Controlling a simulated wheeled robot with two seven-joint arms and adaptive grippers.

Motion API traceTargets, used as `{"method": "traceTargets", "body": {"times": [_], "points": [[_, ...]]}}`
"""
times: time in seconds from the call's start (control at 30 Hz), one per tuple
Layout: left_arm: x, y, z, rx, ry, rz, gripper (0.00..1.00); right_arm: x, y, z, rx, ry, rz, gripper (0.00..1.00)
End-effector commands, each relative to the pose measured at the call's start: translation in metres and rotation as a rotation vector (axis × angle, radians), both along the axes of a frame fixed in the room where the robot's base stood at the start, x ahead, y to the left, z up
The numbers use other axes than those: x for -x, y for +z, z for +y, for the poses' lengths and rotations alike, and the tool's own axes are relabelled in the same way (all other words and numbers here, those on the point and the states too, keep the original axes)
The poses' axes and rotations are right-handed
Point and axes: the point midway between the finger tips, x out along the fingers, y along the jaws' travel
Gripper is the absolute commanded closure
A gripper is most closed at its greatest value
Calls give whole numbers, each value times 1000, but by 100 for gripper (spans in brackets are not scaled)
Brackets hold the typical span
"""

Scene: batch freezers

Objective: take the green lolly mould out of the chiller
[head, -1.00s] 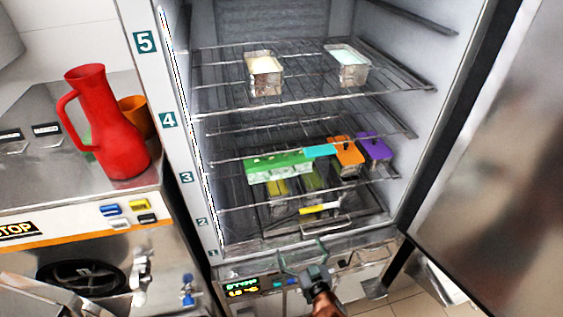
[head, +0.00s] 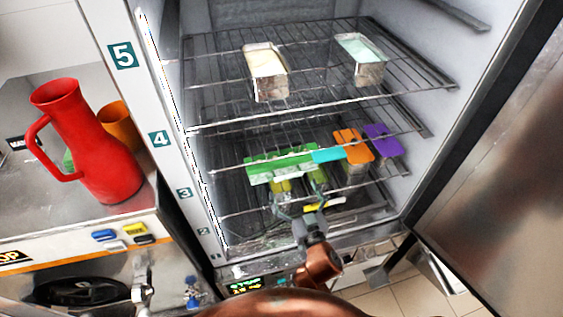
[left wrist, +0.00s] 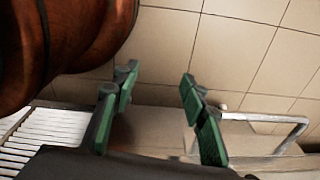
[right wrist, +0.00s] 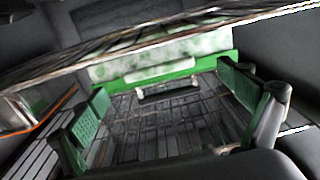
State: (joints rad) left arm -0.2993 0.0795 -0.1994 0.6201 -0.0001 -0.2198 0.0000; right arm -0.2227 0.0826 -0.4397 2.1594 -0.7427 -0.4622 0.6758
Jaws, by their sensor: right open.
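The green lolly mould (head: 268,168) lies across a lower wire shelf inside the open chiller, left of the orange-lidded tub (head: 352,145). In the right wrist view the mould (right wrist: 165,68) shows ahead, with a green edge and frosted whitish sides. My right gripper (head: 298,203) is open and empty, just in front of and below the mould. Its fingers (right wrist: 165,103) stand wide apart, and I see no contact with the mould. My left gripper (left wrist: 157,84) is open and empty over the floor, outside the head view.
A purple-lidded tub (head: 383,140) stands beside the orange one. The upper wire shelf (head: 215,102) holds a cream tub (head: 268,75) and a pale green tub (head: 362,60). The open door (head: 500,150) bounds the right. A red jug (head: 90,145) stands on the left counter.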

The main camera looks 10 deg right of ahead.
Motion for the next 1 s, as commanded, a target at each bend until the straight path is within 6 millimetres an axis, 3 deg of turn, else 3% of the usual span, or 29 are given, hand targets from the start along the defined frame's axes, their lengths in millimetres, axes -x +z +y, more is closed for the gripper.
{"method": "traceTargets", "body": {"times": [0.1,0.23,0.4,0.53,0.67,1.0], "points": [[19,6,3,-4,5,24,60,-13,2,-1,1,-4,0,4],[23,14,4,-4,5,29,60,-33,2,0,2,-4,0,4],[7,17,3,-3,1,9,60,-50,0,3,1,-3,0,4],[-12,19,2,-1,-3,-16,60,-53,-1,3,1,-2,1,4],[-16,19,1,-1,-4,-20,60,-52,-1,4,0,-1,1,4],[5,17,0,0,1,5,60,-52,-1,4,0,0,0,28]]}}
